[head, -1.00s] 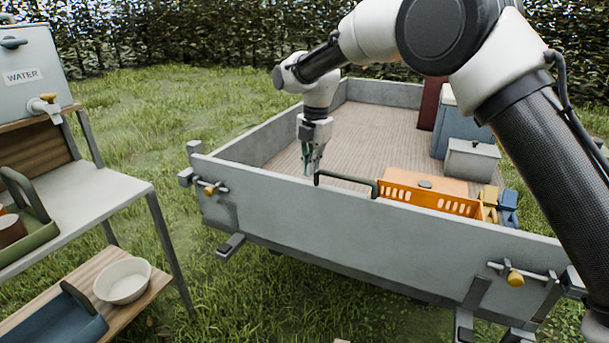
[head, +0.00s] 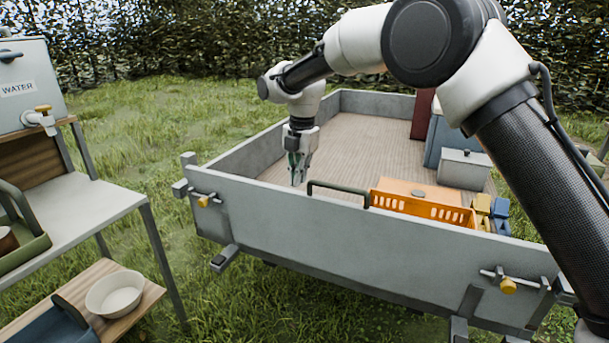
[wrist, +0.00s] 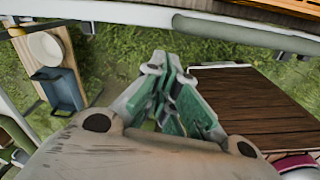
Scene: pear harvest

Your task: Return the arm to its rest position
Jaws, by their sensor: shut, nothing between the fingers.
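My arm reaches from the right side of the head view out over the grey trailer (head: 265,215). My gripper (head: 298,183) hangs downward at its end, over the trailer's near left part, just behind the near wall. In the wrist view my gripper (wrist: 168,60) has its green-padded fingers drawn together at the tips. Nothing is held between them.
An orange crate (head: 420,207) and a dark handle (head: 338,186) sit behind the near wall, right of my gripper. A lidded grey box (head: 465,168) stands farther back. A table with a water tank (head: 25,85) is at left. The trailer's middle floor is clear.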

